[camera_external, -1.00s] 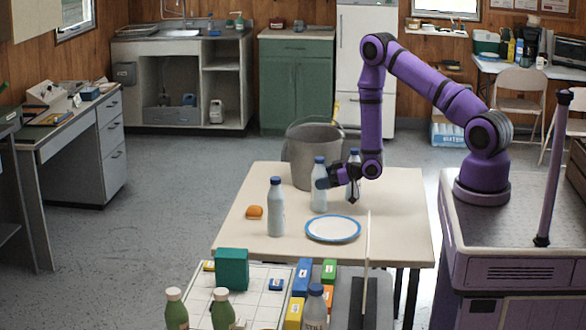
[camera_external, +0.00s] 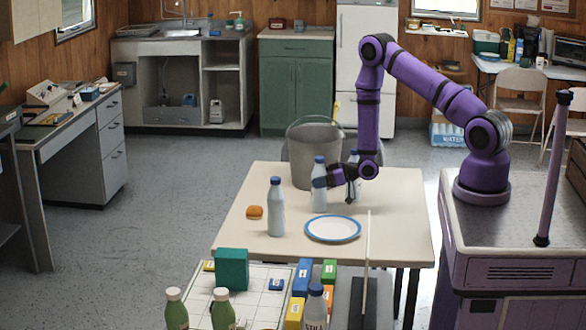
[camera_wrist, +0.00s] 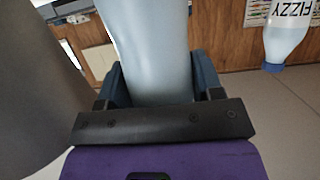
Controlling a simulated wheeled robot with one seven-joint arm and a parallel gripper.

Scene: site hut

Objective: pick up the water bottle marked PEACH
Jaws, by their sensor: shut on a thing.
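My gripper (camera_external: 322,182) is shut on a pale blue-white bottle with a blue cap (camera_external: 319,196), which stands upright on the beige table (camera_external: 395,222). In the wrist view the bottle (camera_wrist: 158,50) fills the space between the two dark fingers; no writing shows on its visible side. A similar bottle (camera_external: 276,210) stands to the left and nearer the camera. Another (camera_external: 353,183) stands just right of the held one, partly hidden by my gripper. I cannot read the word PEACH on any bottle. A bottle marked FIZZY (camera_wrist: 287,38) shows in the wrist view.
A grey bucket (camera_external: 312,140) stands close behind the held bottle. Another bottle (camera_external: 314,310), green bottles (camera_external: 176,312) and coloured boxes (camera_external: 302,275) stand in front.

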